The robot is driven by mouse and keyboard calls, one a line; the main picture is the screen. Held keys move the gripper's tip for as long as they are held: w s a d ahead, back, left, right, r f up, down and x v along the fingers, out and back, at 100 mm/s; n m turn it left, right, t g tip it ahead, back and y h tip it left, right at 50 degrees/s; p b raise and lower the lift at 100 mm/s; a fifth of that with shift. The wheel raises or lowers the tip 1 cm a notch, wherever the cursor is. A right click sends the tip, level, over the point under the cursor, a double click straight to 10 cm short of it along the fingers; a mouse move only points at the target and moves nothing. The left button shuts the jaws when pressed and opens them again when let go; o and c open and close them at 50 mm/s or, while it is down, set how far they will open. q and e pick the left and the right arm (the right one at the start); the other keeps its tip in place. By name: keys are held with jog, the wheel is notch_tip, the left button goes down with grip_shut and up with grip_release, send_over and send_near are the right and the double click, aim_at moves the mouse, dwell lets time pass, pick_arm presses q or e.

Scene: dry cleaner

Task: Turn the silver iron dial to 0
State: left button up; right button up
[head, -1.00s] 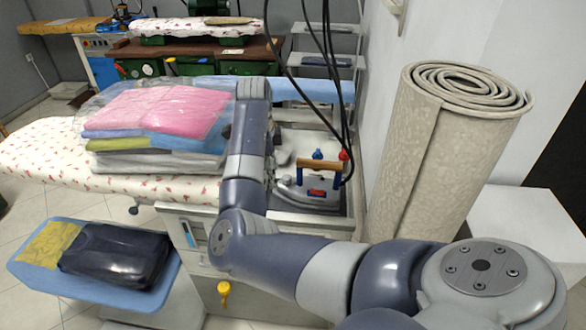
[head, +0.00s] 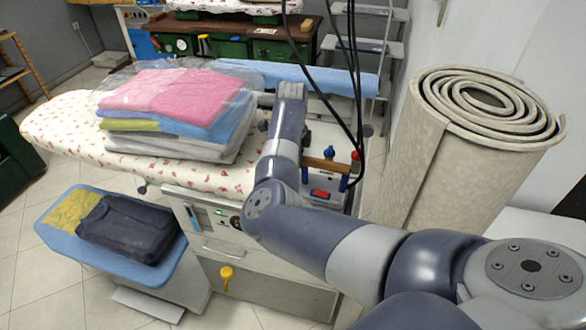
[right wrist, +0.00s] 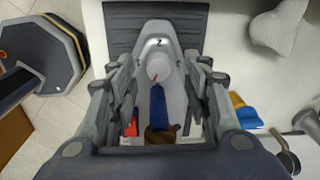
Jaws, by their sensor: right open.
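The silver iron (head: 323,188) has a brown wooden handle (head: 326,165) and a red switch; my right arm hides part of it in the head view. The right wrist view shows the iron's silver body (right wrist: 176,98) from above, with its blue handle post and brown handle end low in the picture. Its pale round dial (right wrist: 159,66) carries a small red mark, and a "2" stands just above it. My right gripper (right wrist: 158,74) is open, its fingers on either side of the iron's body and dial. I cannot tell whether they touch. My left gripper is out of view.
Bagged folded clothes (head: 175,105) lie on the floral ironing board (head: 65,135), left of my arm. Black cables (head: 352,80) hang near the iron. A rolled carpet (head: 470,150) stands at the right. A dark bagged garment (head: 130,228) lies on a blue board at the lower left.

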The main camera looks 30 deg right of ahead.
jog(key=shift+a+f, duration=0.15)
jog(key=shift+f, duration=0.5)
jog(key=c, duration=0.3)
grip_shut()
jog(key=shift+r+n+p, duration=0.2)
jog(key=shift+n+p, duration=0.3)
jog(key=shift+p, duration=0.25)
jog(key=shift+f+n, duration=0.15)
jog(key=shift+n, duration=0.15)
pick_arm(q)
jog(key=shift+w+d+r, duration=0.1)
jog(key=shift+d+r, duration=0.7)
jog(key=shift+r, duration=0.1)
